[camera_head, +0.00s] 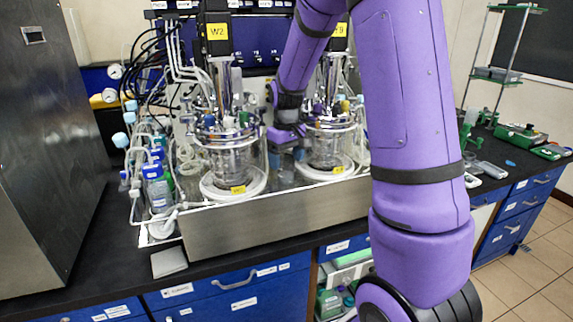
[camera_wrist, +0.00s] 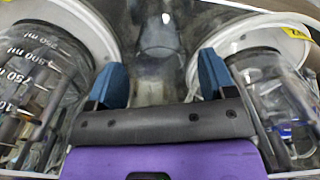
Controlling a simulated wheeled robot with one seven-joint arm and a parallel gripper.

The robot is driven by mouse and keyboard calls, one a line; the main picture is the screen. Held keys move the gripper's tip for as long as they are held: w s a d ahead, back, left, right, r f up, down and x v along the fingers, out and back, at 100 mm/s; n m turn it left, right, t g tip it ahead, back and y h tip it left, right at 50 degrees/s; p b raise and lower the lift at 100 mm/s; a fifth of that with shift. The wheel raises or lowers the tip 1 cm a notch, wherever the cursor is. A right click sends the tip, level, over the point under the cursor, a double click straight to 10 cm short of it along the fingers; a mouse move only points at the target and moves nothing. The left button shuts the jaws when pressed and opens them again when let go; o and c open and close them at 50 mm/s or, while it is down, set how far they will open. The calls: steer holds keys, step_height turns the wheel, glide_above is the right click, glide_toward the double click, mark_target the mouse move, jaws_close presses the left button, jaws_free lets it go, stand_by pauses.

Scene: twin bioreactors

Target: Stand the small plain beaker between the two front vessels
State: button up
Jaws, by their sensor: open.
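The two front vessels, a left one (camera_head: 228,160) and a right one (camera_head: 325,150), are glass with metal tops and stand on white round bases. My gripper (camera_head: 286,158) is low in the gap between them, with its blue fingers pointing down. In the wrist view the open fingers (camera_wrist: 162,82) are spread, with the marked left vessel (camera_wrist: 40,85) and the right vessel (camera_wrist: 272,95) close outside them. A clear, glassy shape (camera_wrist: 156,35) shows beyond the fingertips between the white bases. It may be the small plain beaker, but its outline is blurred and I cannot tell whether it stands upright.
A steel-fronted tray (camera_head: 270,225) holds both vessels. Tubes and blue-capped bottles (camera_head: 158,185) crowd the left side. My arm hides part of the bench at right. A grey flat object (camera_head: 169,262) lies on the black bench in front.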

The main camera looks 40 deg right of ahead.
step_height(320, 180, up, 9)
steer(key=s+a+r+t, duration=0.1)
steer(key=s+a+r, duration=0.4)
steer(key=s+r, duration=0.15)
steer(key=s+a+r+t, duration=0.1)
steer(key=s+a, duration=0.3)
steer(key=s, duration=0.6)
steer(key=s+a+r+t, duration=0.1)
steer(key=s+a+t, duration=0.2)
steer(key=s, duration=0.7)
steer(key=shift+a+r, duration=0.3)
steer(key=shift+a, duration=0.25)
